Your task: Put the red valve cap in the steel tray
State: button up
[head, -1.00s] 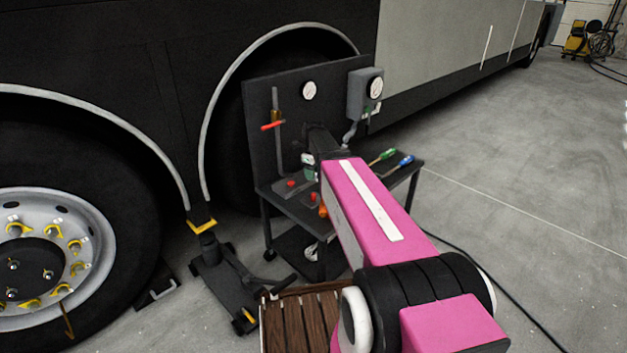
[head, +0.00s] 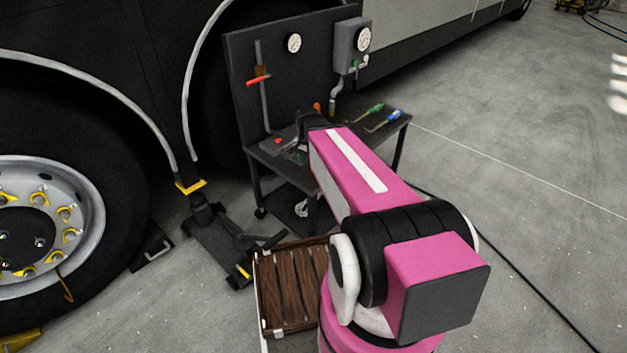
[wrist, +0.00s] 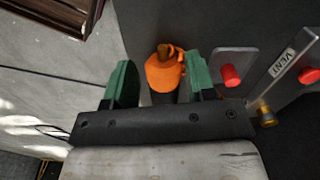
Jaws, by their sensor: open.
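My gripper (wrist: 160,85) is open in the wrist view, its green fingers on either side of an orange, bottle-shaped thing (wrist: 165,72). I cannot tell whether they touch it. A red cap-like piece (wrist: 231,76) stands on a small grey plate (wrist: 234,58) right of the fingers. I cannot tell which is the valve cap. In the head view one red piece (head: 278,141) shows on the bench; my arm hides much of the rest. I cannot make out the steel tray for sure.
The dark bench (head: 262,152) has a back panel with a gauge (head: 294,43), a red-handled pipe (head: 257,80) and a grey gauge box (head: 352,50). Green (head: 375,107) and blue (head: 394,114) handled tools lie at its right. A jack (head: 215,235) and wooden crate (head: 256,290) stand nearby.

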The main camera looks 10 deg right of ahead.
jog(key=s+f+n, duration=0.2)
jog(key=s+n, duration=0.6)
jog(key=n, duration=0.1)
jog(key=shift+n, duration=0.3)
jog(key=shift+f, duration=0.1)
dwell(0.9)
